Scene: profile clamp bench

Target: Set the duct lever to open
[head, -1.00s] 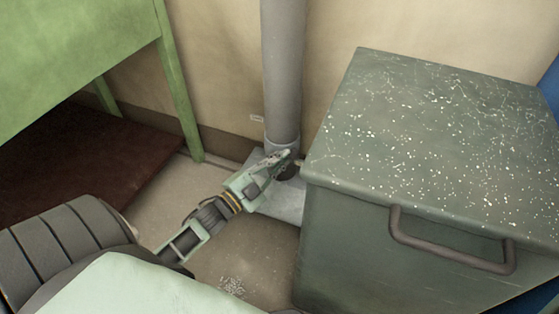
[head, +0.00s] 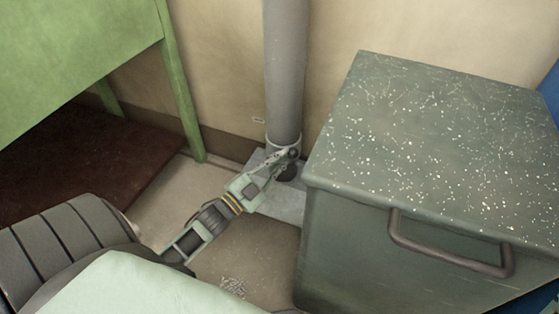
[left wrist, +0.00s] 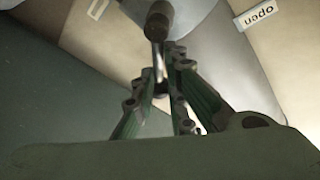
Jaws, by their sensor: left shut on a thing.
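The grey duct (head: 284,70) runs down the wall to a collar near the floor. The lever (left wrist: 158,48) shows in the left wrist view as a thin rod with a dark round knob, and its knob shows small in the head view (head: 294,153). My left gripper (head: 284,160) reaches the duct's foot from the lower left and is shut on the lever. In the left wrist view its fingertips (left wrist: 162,75) meet at the rod below the knob. An "open" label (left wrist: 257,14), upside down, is at upper right there. My right gripper is not in view.
A large grey-green speckled box (head: 430,135) with a handle (head: 450,250) stands close right of the duct. A green table (head: 75,55) is at left, over a dark red-brown surface (head: 90,160). A narrow floor gap lies between them.

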